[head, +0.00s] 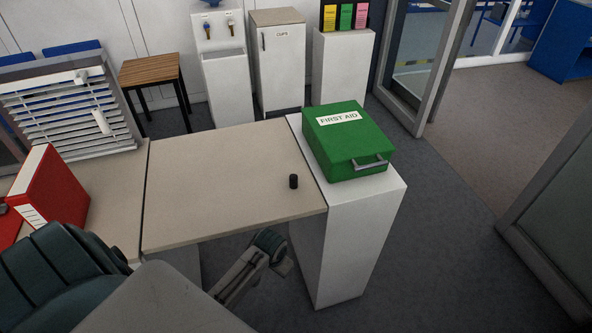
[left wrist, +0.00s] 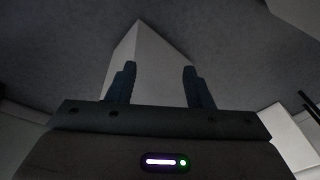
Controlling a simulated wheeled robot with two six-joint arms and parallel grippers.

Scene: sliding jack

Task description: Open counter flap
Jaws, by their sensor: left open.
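The counter flap (head: 220,185) is a flat beige panel. It lies level between the left counter and the white pedestal (head: 350,235). My right gripper is not in view.
A green first aid box (head: 345,145) sits on the pedestal, close to the flap's right edge. A red binder (head: 48,192) stands on the left counter near a louvred panel (head: 75,110). A wooden stool (head: 152,72) and white cabinets are behind. Carpet is clear at the right.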

